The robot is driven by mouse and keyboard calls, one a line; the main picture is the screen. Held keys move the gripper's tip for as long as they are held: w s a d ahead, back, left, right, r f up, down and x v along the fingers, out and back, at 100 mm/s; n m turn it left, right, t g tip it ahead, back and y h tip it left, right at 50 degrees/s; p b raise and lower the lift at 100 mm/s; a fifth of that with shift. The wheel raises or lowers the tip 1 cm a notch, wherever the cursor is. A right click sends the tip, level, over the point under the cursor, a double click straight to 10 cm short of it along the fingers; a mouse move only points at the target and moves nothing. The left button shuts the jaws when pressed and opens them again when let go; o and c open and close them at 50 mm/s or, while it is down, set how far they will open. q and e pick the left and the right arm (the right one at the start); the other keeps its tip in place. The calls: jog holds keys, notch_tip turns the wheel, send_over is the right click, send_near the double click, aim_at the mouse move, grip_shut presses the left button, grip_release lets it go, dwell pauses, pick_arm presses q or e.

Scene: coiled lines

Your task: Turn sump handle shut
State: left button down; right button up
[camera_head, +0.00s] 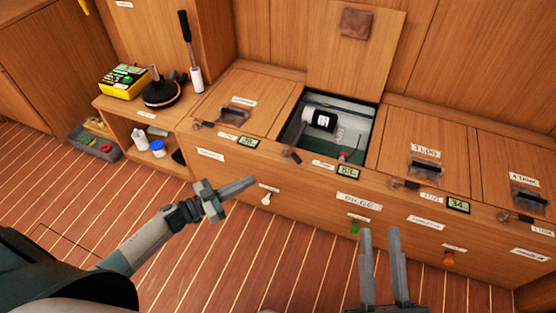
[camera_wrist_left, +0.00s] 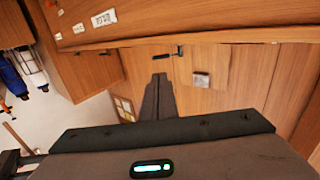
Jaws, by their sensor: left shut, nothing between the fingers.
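Three small handles sit on the bench front in the head view: a white handle (camera_head: 267,196), a green handle (camera_head: 354,228) and an orange handle (camera_head: 449,258). Small labels are above them, too small to read, so I cannot tell which is the sump handle. The white and green ones hang downward. My left gripper (camera_head: 254,181) is shut and empty, its tip just above and left of the white handle, with no clear contact. Its shut fingers also show in the left wrist view (camera_wrist_left: 159,78). My right gripper (camera_head: 380,231) is open and empty, close below and right of the green handle.
The bench has an open compartment (camera_head: 369,130) holding a white and black cylinder (camera_head: 321,119), its lid (camera_head: 352,60) raised. Latches and small displays line the bench edge. A yellow box (camera_head: 124,81) and a black-based tool stand on the left shelf.

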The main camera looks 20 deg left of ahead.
aim_at(293, 154)
jog(key=shift+d, duration=0.1)
